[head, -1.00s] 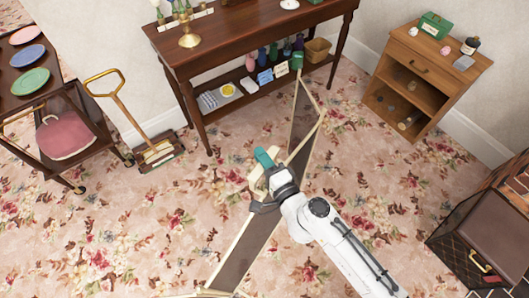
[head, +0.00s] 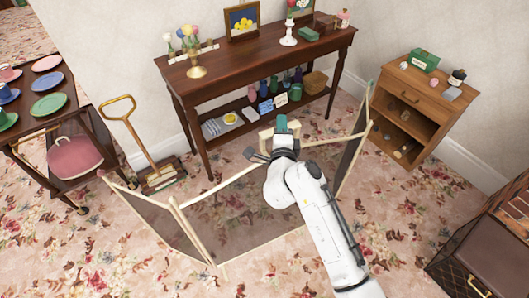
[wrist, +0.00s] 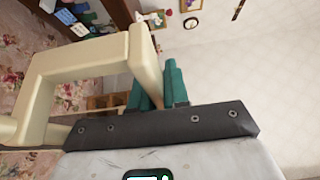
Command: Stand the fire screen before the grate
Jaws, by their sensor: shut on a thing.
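The fire screen (head: 240,208) is a folding screen of dark mesh panels in cream frames. In the head view its middle panel runs across the front centre, with side panels angled at left and right. My gripper (head: 281,124), with teal fingertips, is shut on the cream handle at the middle panel's top edge. In the wrist view the handle (wrist: 85,68) fills the left side, beside the teal fingers (wrist: 160,85). My arm hides part of the middle panel. I cannot tell whether the screen touches the floor. No grate shows in these views.
A dark wooden console table (head: 255,62) stands behind the screen. A small cabinet (head: 420,108) is at right, a dark case (head: 480,255) at lower right. A trolley (head: 35,118) with plates and a long-handled sweeper (head: 160,172) are at left. Flowered carpet lies clear at lower left.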

